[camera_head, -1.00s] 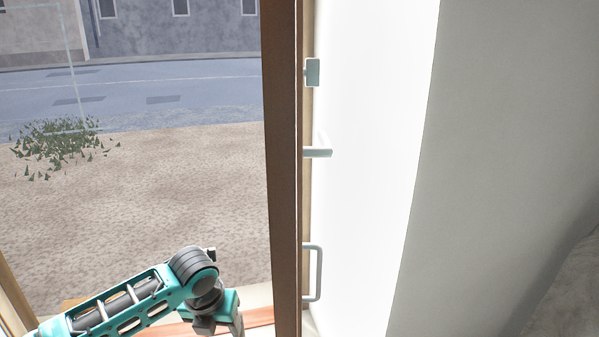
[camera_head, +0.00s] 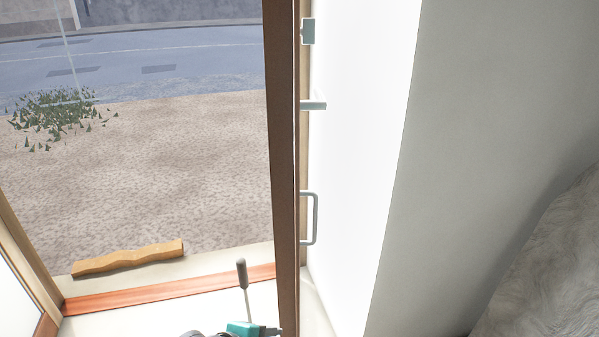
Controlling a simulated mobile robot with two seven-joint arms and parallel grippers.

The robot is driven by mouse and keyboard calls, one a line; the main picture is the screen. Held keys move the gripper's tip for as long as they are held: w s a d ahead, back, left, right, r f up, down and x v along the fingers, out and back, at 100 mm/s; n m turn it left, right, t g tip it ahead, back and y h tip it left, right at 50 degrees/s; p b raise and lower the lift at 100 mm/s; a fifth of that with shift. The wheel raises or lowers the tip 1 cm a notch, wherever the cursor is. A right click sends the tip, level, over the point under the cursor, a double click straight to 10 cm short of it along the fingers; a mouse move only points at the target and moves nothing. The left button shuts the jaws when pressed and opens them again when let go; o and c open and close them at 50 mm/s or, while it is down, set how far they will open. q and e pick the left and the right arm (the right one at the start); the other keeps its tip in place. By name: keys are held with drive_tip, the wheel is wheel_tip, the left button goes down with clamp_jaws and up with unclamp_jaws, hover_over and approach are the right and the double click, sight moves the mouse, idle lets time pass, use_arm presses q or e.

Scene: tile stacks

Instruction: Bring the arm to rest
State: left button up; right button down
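A small teal and dark grey part of my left arm (camera_head: 243,328) shows at the bottom edge in the head view, beside the brown door edge. Most of it is cut off by the frame, and I cannot make out the fingers or whether they hold anything. My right gripper is not in view. No tile stacks are in view.
A thin tool with a dark grey handle (camera_head: 241,272) stands tilted just above my arm; its lower end is hidden. A wavy wooden piece (camera_head: 128,257) lies by the reddish sill strip (camera_head: 170,291). The brown upright (camera_head: 284,170) and white handled panel (camera_head: 360,130) stand right.

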use_arm(q)
drive_tip(key=s+a+n+t+y, duration=0.35)
drive_tip(key=s+a+n, duration=0.65)
drive_tip(key=n, duration=0.8)
wheel_tip(320, 180, up, 8)
drive_tip(key=s+a+p, duration=0.1)
drive_tip(key=p, duration=1.1)
drive_tip(key=shift+s+a+n+t+p, duration=0.3)
drive_tip(key=shift+s+a+t+p, duration=0.05)
drive_tip(key=shift+s+a+t, duration=0.1)
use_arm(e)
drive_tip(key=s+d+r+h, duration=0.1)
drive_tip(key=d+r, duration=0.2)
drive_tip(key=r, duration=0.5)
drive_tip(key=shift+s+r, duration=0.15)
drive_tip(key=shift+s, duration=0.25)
use_arm(q)
drive_tip(key=shift+f, duration=0.1)
